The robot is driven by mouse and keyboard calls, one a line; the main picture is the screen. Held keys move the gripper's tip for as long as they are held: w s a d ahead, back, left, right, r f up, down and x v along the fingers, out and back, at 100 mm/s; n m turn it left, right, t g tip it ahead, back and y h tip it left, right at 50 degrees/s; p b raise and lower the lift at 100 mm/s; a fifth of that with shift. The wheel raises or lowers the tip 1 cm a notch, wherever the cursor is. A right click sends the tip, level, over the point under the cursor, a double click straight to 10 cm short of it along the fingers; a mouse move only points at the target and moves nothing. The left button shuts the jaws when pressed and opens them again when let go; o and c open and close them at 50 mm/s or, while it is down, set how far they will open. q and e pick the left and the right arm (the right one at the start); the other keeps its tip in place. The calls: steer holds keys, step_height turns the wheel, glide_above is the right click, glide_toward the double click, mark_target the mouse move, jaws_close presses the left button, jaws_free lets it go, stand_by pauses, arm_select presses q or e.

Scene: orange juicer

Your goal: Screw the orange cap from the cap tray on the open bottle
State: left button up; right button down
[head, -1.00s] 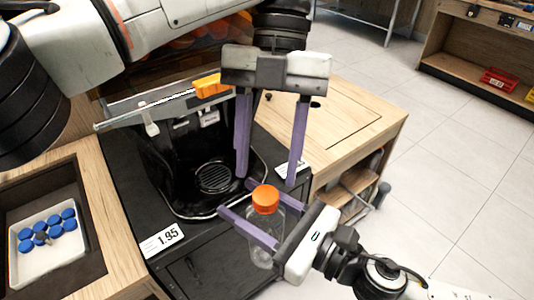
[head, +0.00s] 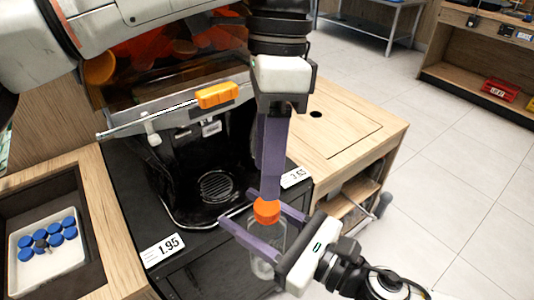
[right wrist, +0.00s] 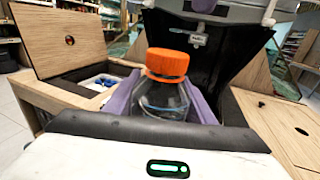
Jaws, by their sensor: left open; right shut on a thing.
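A clear bottle (head: 265,262) stands upright with an orange cap (head: 267,211) on its mouth. The bottle and the cap (right wrist: 167,64) also show in the right wrist view. My right gripper (head: 238,206) is shut on the bottle, with its purple fingers along both sides below the cap. My left gripper (head: 270,194) points straight down from above, its tips right at the cap top. Its fingers overlap edge-on in the head view; it is open. I cannot tell whether they touch the cap. The white cap tray (head: 24,284) at the left holds several blue caps (head: 55,234).
The black juicer (head: 170,165) with an orange handle (head: 217,95) stands behind the grippers on a dark counter. Price tags (head: 162,249) lie on its edge. A wooden cabinet (head: 345,120) is at the right. The floor further right is clear.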

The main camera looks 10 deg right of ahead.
mark_target(267, 206)
arm_select(q)
steer(key=n, duration=0.6)
steer(key=shift+a+r+n+t, duration=0.1)
steer(key=shift+r+n+t, duration=0.15)
steer(key=shift+n+t, duration=0.05)
steer(key=n, duration=0.6)
steer(key=shift+s+r+t+h, duration=0.2)
steer(key=shift+r+t+h, duration=0.1)
steer(key=shift+h, duration=0.1)
steer(key=n, duration=0.6)
steer(key=shift+s+r, duration=0.15)
steer(key=n, duration=0.5)
steer(key=shift+s+a+r+t+h, duration=0.1)
steer(key=shift+s+r+t+h, duration=0.05)
steer(key=shift+r+t+h, duration=0.2)
steer(key=shift+f, duration=0.15)
steer(key=shift+f, duration=4)
